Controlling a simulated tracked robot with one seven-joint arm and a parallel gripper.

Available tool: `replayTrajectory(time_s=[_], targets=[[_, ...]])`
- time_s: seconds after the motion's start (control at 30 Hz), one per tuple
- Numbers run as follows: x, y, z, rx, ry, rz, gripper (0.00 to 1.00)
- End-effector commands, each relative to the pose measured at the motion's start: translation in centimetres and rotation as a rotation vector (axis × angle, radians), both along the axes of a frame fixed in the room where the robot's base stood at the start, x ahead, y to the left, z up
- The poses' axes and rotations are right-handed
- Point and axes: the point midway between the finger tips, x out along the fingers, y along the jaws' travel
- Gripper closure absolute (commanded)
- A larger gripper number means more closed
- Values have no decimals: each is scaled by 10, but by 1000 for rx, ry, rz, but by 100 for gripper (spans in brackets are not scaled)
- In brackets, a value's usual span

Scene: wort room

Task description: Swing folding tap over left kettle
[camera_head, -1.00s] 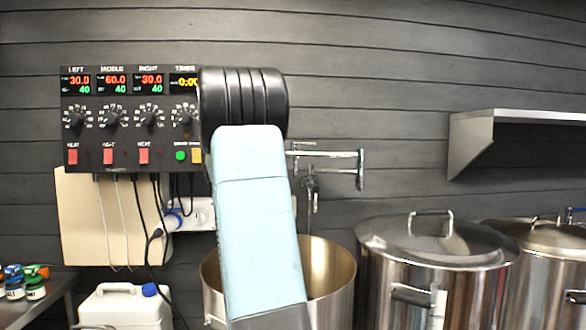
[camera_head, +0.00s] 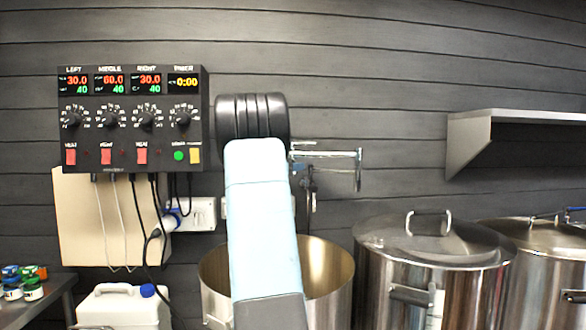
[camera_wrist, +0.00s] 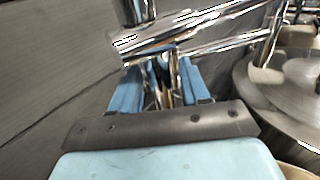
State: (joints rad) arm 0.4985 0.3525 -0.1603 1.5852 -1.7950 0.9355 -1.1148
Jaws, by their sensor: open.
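The chrome folding tap (camera_head: 335,154) is mounted on the wall behind my arm. Its double-barred arm reaches right, ending in a short upright piece above the gap between the left and middle kettles. The left kettle (camera_head: 338,290) is open, without a lid, and partly hidden by my arm. In the wrist view, the blue fingers of my gripper (camera_wrist: 160,88) are apart, with the tap's chrome tubes (camera_wrist: 205,40) just past the fingertips. Shiny metal shows between the fingers; whether they touch it is unclear.
The lidded middle kettle (camera_head: 432,265) and right kettle (camera_head: 545,270) stand to the right. A control panel (camera_head: 132,122) hangs at left, with cables below. A steel shelf (camera_head: 500,125) juts from the wall at right. A white canister (camera_head: 122,308) stands at lower left.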

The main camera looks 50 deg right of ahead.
Motion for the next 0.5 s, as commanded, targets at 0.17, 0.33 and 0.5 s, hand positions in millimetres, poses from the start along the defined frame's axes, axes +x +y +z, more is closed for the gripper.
replayTrajectory(time_s=[0.17, 0.33, 0.5], targets=[[0, 0, 0, 0, 0, 0, 54], [0, 0, 0, 0, 0, 0, 69], [0, 0, 0, 0, 0, 0, 85]])
